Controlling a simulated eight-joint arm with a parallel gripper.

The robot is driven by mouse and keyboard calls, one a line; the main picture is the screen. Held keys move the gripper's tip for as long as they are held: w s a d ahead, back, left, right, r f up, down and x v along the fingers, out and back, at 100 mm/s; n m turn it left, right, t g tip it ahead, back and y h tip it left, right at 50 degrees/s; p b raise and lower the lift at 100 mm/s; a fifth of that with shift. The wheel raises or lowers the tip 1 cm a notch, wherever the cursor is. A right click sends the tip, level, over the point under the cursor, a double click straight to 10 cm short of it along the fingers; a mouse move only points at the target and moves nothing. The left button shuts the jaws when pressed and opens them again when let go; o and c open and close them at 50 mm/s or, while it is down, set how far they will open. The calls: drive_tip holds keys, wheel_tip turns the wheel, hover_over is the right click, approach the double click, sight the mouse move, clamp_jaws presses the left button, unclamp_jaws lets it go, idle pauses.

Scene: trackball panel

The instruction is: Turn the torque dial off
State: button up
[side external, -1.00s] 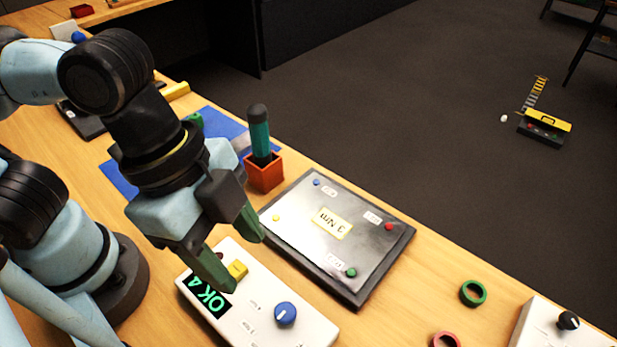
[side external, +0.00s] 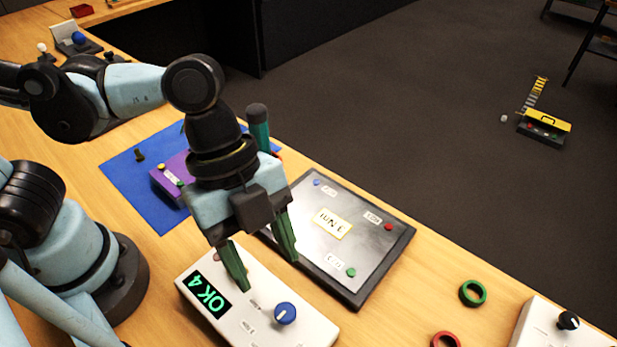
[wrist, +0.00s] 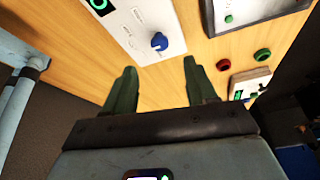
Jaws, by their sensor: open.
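A blue dial (side external: 285,313) with a white pointer line sits on a white box (side external: 310,328) with a green "OK 4" display (side external: 206,296). The dial's printed labels are too small to read. My gripper (side external: 268,272) is open and empty, fingers down, just behind the dial and apart from it. In the wrist view the blue dial (wrist: 159,41) lies ahead of and between the open fingers of my gripper (wrist: 160,68). A second white box (side external: 545,330) with a black knob (side external: 568,320) stands at the right.
A dark panel (side external: 372,285) with coloured buttons lies right of my gripper. Green (side external: 472,293) and red (side external: 445,340) rings lie between the white boxes. A purple box (side external: 165,187) is on a blue mat (side external: 125,175). A green-handled tool (side external: 258,125) stands behind my wrist.

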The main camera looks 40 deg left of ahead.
sight(284, 312)
drive_tip(key=shift+x, duration=3.95)
drive_tip(key=c, duration=1)
drive_tip(key=shift+c, duration=0.2)
drive_tip(key=shift+n, duration=0.4)
drive_tip(key=n, duration=0.1)
drive_tip(key=n+t, duration=0.1)
drive_tip(key=n, duration=0.1)
drive_tip(key=n+t, duration=0.1)
drive_tip(key=shift+s+n, duration=0.25)
drive_tip(key=shift+n, duration=0.05)
drive_tip(key=n+t, duration=0.1)
drive_tip(key=n, duration=0.3)
drive_tip(key=shift+s+n+t+y, duration=0.1)
drive_tip(key=shift+n+t+y, duration=0.2)
drive_tip(key=shift+t+y, duration=0.1)
